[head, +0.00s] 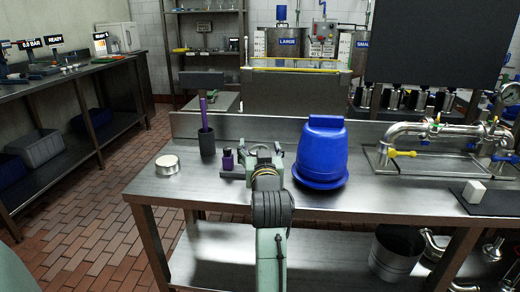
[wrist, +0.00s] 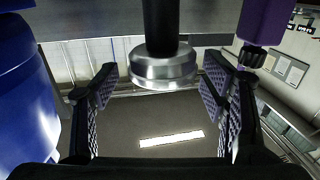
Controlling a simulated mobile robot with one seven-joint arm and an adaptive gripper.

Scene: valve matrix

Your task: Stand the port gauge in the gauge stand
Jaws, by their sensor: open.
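My gripper (head: 262,156) is open over the steel bench, left of the blue bucket. In the wrist view, which looks upside down, its fingers (wrist: 155,98) stand on both sides of a black stem with a silver round head (wrist: 162,68), with gaps visible. A purple piece with a black knob (wrist: 257,35) is beside it; in the head view this purple piece (head: 227,160) stands on a low block (head: 232,174) left of my gripper. A dark cup (head: 207,144) holds an upright purple rod (head: 203,112). Which piece is the port gauge or gauge stand, I cannot tell.
The blue bucket (head: 322,152) stands close on the right and shows at the wrist view's left edge (wrist: 25,95). A silver puck (head: 167,165) lies at the left. Steel piping with a yellow handle (head: 402,153) is farther right. The front-left bench top is clear.

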